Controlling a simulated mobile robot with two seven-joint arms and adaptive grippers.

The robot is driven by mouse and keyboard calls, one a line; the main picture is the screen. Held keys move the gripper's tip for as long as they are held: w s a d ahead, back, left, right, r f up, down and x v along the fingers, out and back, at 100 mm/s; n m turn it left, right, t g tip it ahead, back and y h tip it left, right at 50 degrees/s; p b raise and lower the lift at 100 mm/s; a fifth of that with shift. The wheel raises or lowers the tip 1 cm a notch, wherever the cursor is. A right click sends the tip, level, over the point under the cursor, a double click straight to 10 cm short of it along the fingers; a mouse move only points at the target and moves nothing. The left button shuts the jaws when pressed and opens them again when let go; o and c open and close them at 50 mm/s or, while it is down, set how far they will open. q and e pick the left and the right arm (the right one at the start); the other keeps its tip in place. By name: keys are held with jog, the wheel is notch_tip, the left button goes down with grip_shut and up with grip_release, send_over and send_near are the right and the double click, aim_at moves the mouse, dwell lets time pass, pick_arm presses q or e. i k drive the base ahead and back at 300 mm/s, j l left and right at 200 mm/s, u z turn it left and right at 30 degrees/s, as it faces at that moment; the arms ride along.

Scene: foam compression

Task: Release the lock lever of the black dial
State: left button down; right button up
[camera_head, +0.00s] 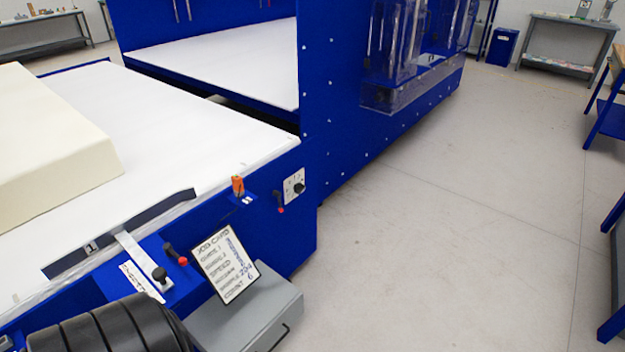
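The black dial (299,188) sits on a small pale plate (293,184) with markings, on the blue front face of the machine near its right corner. A small lever with a red tip (281,209) is just below and left of the dial plate; its exact setting is too small to tell. A second black lever with a red end (180,260) is farther left, beside a black knob (160,274) on a metal slide arm.
A job card (225,268) leans above a grey box (250,315) at the front. An orange part (238,185) stands on the machine edge. Cream foam (45,135) lies on the white bed. Floor at right is clear.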

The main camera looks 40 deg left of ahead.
aim_at(275, 193)
jog(key=i+u, duration=0.4)
jog(key=i, duration=0.15)
jog(key=i+l+u, duration=0.15)
jog(key=i+u, duration=0.25)
jog(key=i+l+u, duration=0.4)
jog(key=i, duration=0.2)
jog(key=i+u, duration=0.3)
